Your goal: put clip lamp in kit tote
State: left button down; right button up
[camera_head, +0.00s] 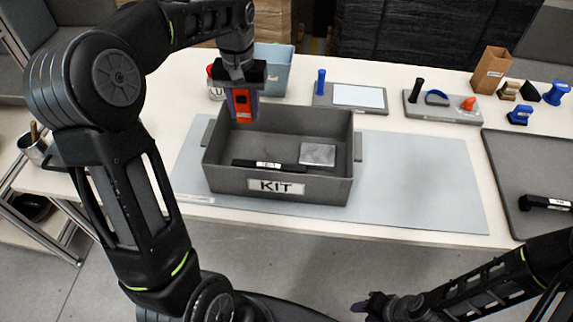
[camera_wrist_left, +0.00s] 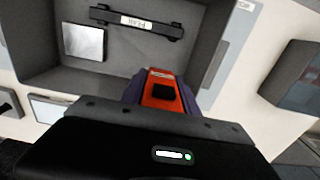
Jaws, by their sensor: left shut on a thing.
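The orange clip lamp (camera_head: 242,106) with a black button is held in my left gripper (camera_head: 241,96). It also shows in the left wrist view (camera_wrist_left: 165,88) between the purple fingers (camera_wrist_left: 165,95). The gripper is shut on it and points down over the back left part of the grey kit tote (camera_head: 330,190). The tote wall also shows in the left wrist view (camera_wrist_left: 205,40). Inside the tote lie a black labelled bar (camera_head: 262,165) and a silver square (camera_head: 317,154). My right gripper (camera_head: 368,304) is low at the bottom, away from the table; its jaw opening is unclear.
The tote stands on a pale blue mat (camera_head: 420,180), clear to its right. A light blue bin (camera_head: 273,65) and a red-and-white container (camera_head: 214,88) stand behind it. Holders with tools (camera_head: 445,105) are at the back right. A dark tray (camera_head: 530,170) is at the right.

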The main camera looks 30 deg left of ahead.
pick_arm(q)
jog(key=shift+w+f+b, duration=0.2)
jog(key=shift+f+b, duration=0.1)
jog(key=shift+f, duration=0.25)
jog(key=shift+w+f+b, duration=0.15)
jog(key=shift+f+b, duration=0.1)
jog(key=shift+f, duration=0.25)
jog(key=shift+r, duration=0.1)
jog(key=shift+f, duration=3.15)
jog(key=shift+f, duration=0.1)
jog(key=shift+f+p, duration=0.4)
jog(key=shift+f, duration=1.4)
